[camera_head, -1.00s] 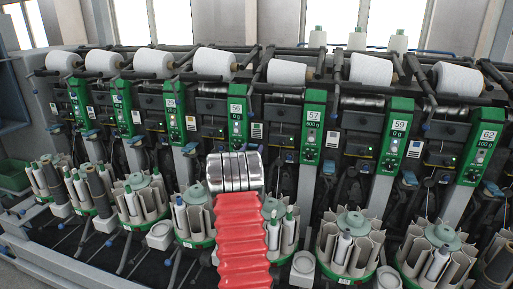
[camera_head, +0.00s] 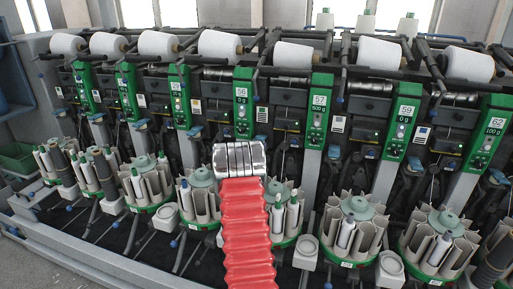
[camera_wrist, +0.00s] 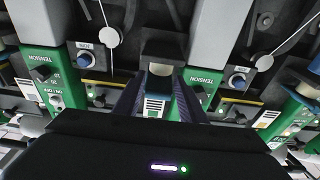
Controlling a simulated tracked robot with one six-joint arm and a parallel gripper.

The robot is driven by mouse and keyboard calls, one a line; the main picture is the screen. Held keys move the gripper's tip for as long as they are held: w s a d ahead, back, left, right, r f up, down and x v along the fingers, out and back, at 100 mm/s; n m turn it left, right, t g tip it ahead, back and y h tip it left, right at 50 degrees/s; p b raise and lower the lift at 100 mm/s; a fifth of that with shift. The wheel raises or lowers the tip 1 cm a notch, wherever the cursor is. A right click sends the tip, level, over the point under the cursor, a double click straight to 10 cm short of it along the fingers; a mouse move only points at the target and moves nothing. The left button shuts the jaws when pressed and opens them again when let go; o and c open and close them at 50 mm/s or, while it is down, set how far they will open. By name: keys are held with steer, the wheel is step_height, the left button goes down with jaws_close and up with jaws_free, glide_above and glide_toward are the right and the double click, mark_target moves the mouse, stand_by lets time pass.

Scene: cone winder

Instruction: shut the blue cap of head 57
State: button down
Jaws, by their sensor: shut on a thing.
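Head 57 is the green panel (camera_head: 317,112) with "57" at its top, right of the middle in the head view. A blue part (camera_head: 334,152) shows low to its right; I cannot tell which head it belongs to. My gripper is hidden behind my red and silver arm there. In the wrist view the dark fingers of my gripper (camera_wrist: 160,82) point at the machine, close about a pale thing (camera_wrist: 160,70) that I cannot make out clearly. Two round blue parts, left (camera_wrist: 86,59) and right (camera_wrist: 237,81), lie outside the fingers.
Panels 56 (camera_head: 241,103) and 59 (camera_head: 401,120) flank head 57. White yarn cones (camera_head: 293,54) line the top. Round bobbin magazines (camera_head: 353,228) stand in a row below, close together. Open grey floor (camera_head: 45,262) lies at the lower left.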

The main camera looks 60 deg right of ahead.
steer(key=shift+f, duration=0.25)
steer(key=c, duration=1.5)
jaws_free()
steer(key=shift+o, duration=1)
steer(key=shift+r, duration=0.2)
step_height(320, 180, up, 10)
steer(key=shift+w, duration=0.1)
